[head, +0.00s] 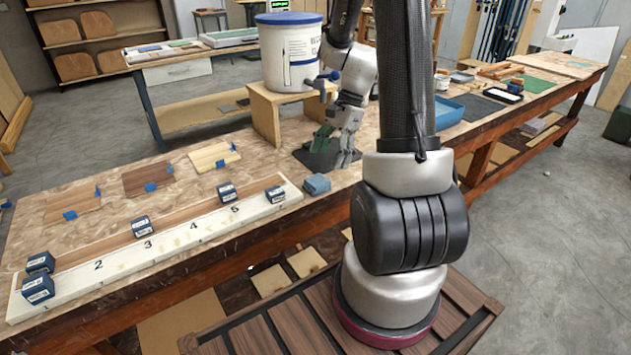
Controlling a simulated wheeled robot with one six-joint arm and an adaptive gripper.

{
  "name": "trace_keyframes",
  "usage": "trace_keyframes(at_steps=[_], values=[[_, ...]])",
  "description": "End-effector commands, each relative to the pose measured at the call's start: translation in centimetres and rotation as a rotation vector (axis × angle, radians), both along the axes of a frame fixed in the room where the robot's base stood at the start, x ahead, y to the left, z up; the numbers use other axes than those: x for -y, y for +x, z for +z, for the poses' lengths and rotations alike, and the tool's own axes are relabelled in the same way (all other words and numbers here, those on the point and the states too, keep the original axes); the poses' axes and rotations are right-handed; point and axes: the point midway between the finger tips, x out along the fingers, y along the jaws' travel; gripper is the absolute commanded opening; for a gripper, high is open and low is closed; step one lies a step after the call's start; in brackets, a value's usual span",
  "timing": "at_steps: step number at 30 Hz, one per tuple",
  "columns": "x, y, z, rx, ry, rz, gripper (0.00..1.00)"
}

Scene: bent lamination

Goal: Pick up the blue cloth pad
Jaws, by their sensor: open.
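The blue cloth pad (317,184) is a small, folded, grey-blue piece. It lies on the workbench near its front edge, just right of the long numbered board's end. My gripper (338,150) is open, pointing down over a dark mat (318,161) on the bench. It is behind the pad and a little to its right, apart from it. A dark green patch shows at the gripper's left finger; I cannot tell what it is. My arm hides part of the bench to the right of the pad.
A white bucket with a blue rim (290,55) stands on a wooden stand (265,120) close left of my gripper. The numbered board (180,238) carries several small navy boxes.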

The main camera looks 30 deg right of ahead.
Motion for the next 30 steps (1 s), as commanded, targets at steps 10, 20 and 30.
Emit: trace_keyframes(at_steps=[10, 20, 30], values=[[-1.3, 0.0, -2.8, -0.016, -0.001, -0.027, 0.75], [-3.4, 0.3, -6.8, -0.014, -0.002, -0.028, 0.75], [-3.5, 0.3, -7.0, -0.011, -0.002, -0.028, 0.60]])
